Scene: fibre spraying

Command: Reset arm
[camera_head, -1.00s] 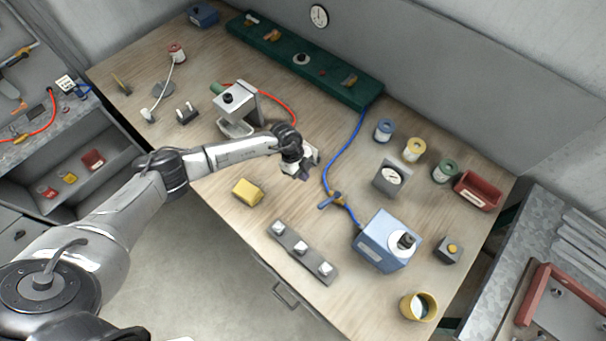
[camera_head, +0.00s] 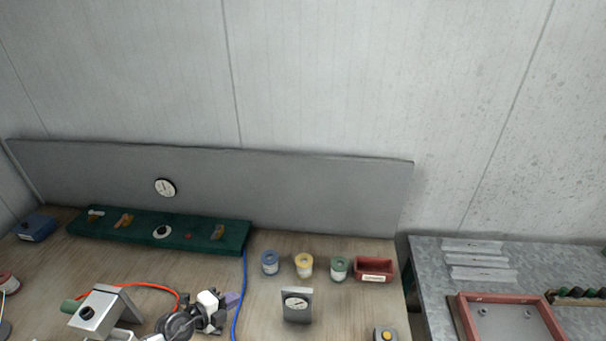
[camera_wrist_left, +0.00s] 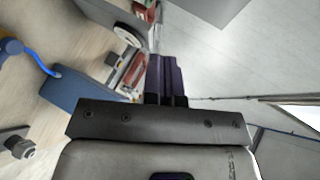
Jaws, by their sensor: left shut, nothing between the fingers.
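My left gripper (camera_head: 232,301) shows at the bottom of the head view, over the wooden bench (camera_head: 262,325), between the red hose (camera_head: 152,287) and the blue hose (camera_head: 240,305). In the left wrist view its dark purple fingers (camera_wrist_left: 165,78) lie together, shut and empty. Most of my left arm is cut off below the head view. My right gripper is in neither view.
A grey metal fixture (camera_head: 100,310) stands left of my left gripper and a gauge (camera_head: 297,304) right of it. Blue, yellow and green jars and a red bin (camera_head: 374,269) stand farther right. A green manifold (camera_head: 150,230) runs along the back.

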